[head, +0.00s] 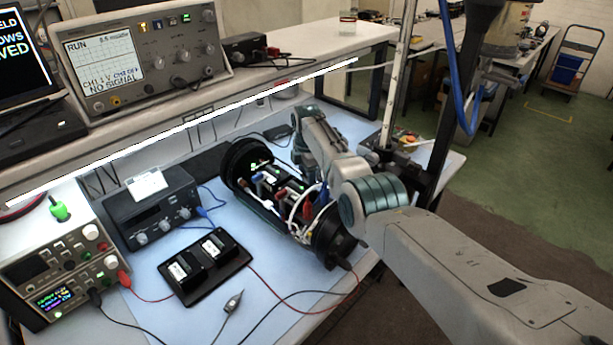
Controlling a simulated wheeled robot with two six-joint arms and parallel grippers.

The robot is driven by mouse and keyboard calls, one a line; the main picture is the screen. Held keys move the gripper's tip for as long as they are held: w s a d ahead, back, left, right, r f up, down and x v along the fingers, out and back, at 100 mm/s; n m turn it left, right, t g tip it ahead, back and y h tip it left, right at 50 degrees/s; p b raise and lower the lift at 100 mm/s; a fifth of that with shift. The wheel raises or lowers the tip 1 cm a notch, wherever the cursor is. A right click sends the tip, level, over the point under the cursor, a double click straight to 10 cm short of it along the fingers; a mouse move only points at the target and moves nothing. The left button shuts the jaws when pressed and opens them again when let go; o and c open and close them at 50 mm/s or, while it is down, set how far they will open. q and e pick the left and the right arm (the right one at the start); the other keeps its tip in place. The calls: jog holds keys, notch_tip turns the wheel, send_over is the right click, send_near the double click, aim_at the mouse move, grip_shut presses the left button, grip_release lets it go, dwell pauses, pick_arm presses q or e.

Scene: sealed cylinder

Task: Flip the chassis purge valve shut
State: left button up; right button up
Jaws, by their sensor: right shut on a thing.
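The chassis (332,238) is an opened black cylinder lying on the blue mat, with a round end ring at each end. Between the rings show circuit boards with green lights, coloured wires, white tubing and small red and blue parts. My right gripper (318,183) reaches over the chassis's far right side from the right. It is shut on a small part there, but its fingertips are largely hidden by my wrist and the wiring. I cannot tell which way the purge valve's lever points; it is not clearly visible. My left gripper is not in view.
A black tray (233,285) with two modules, a probe (230,305) and loose red and black leads lie in front. A power supply (58,275) and a grey instrument (150,216) stand left. An oscilloscope (140,58) sits on the shelf. A vertical post rises right of the chassis.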

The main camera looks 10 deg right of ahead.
jog(key=shift+r, duration=0.1)
jog(key=o, duration=1)
